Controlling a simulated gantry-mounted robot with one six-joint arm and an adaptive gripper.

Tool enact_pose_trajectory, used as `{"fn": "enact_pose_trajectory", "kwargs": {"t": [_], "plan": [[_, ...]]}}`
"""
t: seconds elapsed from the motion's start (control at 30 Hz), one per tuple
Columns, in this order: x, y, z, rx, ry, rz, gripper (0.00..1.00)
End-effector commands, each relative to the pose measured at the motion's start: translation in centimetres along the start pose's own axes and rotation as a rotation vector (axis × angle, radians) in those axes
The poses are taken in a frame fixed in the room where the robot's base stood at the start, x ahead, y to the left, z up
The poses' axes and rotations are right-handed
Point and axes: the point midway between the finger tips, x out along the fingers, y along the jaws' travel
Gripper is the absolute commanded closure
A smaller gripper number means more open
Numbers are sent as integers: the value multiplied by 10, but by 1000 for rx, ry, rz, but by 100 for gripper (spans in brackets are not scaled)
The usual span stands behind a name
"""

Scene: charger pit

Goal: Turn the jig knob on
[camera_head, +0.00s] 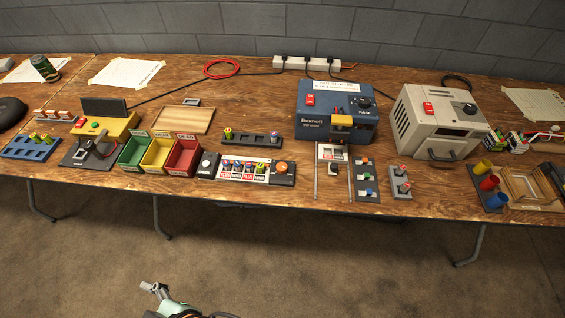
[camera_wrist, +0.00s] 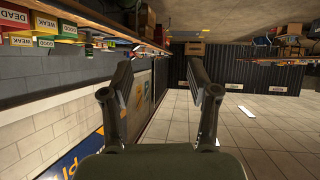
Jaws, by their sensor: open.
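A long low fixture (camera_head: 246,178) lies near the table's front edge in the head view, with several batteries in its labelled slots. A round grey knob (camera_head: 206,164) is on its dark left end, and an orange round button (camera_head: 281,167) is on its right end. I take this to be the jig, but no label confirms it. The knob's setting is too small to read. My gripper (camera_head: 156,290) is low in front of the table, well apart from the fixture. In the wrist view my gripper (camera_wrist: 160,78) is open and empty, facing away from the fixture.
Green, yellow and red bins (camera_head: 183,158) stand just left of the fixture. A blue charger (camera_head: 336,118) and a white charger (camera_head: 440,120) stand to the right, each with a dark dial. A battery rack (camera_head: 252,138) lies behind. Open floor lies before the table.

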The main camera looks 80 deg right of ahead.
Motion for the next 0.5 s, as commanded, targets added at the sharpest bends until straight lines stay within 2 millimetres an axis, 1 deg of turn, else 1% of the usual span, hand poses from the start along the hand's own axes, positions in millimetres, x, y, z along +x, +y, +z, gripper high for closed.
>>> {"fn": "enact_pose_trajectory", "kwargs": {"t": [0.03,0.07,0.1,0.17,0.2,0.23,0.27,0.3,0.37,0.4,0.47,0.5], "plan": [[5,28,-19,-30,-60,43,40],[13,49,-23,-58,-111,69,40],[24,82,-26,-101,-193,103,40],[33,140,-25,-164,-333,138,40],[34,180,-19,-200,-432,145,40],[33,209,-14,-225,-504,141,40],[28,238,-6,-245,-575,130,40],[17,274,4,-266,-665,106,40],[-5,322,23,-286,-784,50,40],[-22,348,35,-292,-849,4,40],[-49,378,54,-296,-924,-68,40],[-65,392,64,-295,-959,-113,40]]}}
